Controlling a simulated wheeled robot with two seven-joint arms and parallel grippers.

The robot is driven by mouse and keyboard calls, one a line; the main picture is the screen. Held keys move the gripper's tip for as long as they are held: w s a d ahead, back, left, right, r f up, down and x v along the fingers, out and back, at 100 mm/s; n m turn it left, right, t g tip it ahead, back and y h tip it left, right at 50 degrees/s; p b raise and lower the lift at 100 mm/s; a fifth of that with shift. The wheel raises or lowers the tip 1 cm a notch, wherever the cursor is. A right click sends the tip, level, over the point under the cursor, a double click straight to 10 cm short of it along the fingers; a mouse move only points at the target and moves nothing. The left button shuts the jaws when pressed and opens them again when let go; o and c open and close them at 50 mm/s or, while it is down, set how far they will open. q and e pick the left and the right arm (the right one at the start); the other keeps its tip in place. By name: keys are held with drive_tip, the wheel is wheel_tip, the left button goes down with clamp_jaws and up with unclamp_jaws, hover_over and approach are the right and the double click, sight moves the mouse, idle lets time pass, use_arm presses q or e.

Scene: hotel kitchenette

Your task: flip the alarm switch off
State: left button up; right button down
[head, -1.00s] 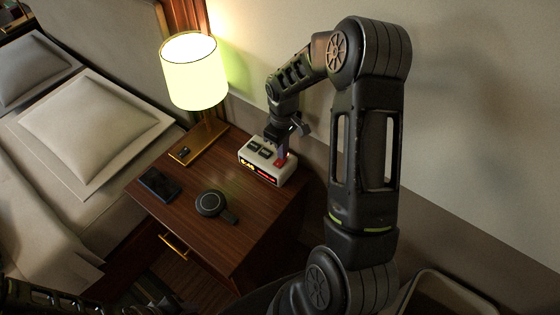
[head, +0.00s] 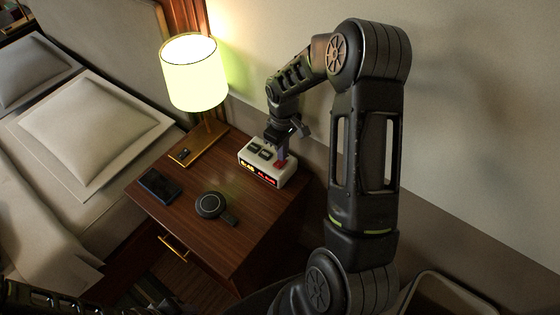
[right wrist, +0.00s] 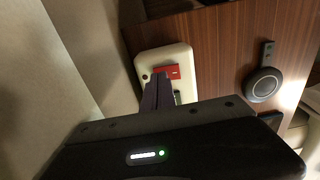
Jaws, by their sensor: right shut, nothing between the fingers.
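The white alarm clock (head: 252,163) stands at the back right of the nightstand. My right gripper (head: 283,154) is shut and empty, pointing down at the red switch. In the right wrist view, the fingers (right wrist: 157,92) end beside the red switch (right wrist: 173,71) on the clock (right wrist: 183,55); I cannot tell whether they touch it. The switch's exact tilt is too small to read. Only part of my left arm shows at the bottom left.
A lit lamp (head: 194,75) stands on the nightstand (head: 262,215) left of the clock. A dark phone (head: 159,185) and a round black device with a handle (head: 210,204) lie in front. The wall is close behind the clock. A bed (head: 60,180) is on the left.

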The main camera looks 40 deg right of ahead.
wheel_tip(320, 180, up, 6)
drive_tip(key=p, duration=0.3)
drive_tip(key=shift+p, duration=0.35)
idle(0.5)
